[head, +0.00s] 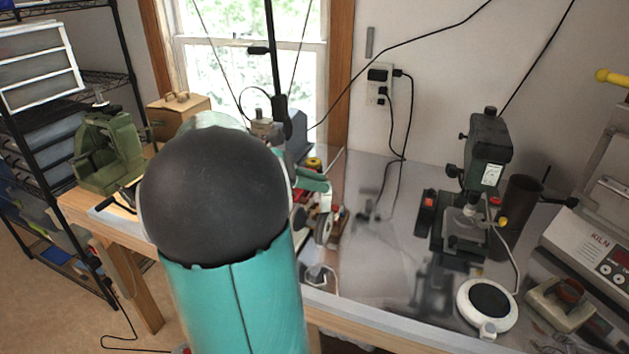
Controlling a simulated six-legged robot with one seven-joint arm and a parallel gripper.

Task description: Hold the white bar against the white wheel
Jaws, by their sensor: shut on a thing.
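My arm's black joint and teal link cover much of the workbench's left part in the head view. Just right of the joint, a small teal part of my gripper (314,182) shows, with its fingers mostly hidden. It is shut on a pale upright strip, which looks like the white bar (326,198). Directly below stands a greyish-white disc seen nearly edge-on, which looks like the white wheel (323,229). The bar's lower end is at or very near the wheel's top; I cannot tell whether they touch.
The middle of the shiny bench (385,270) is mostly clear.

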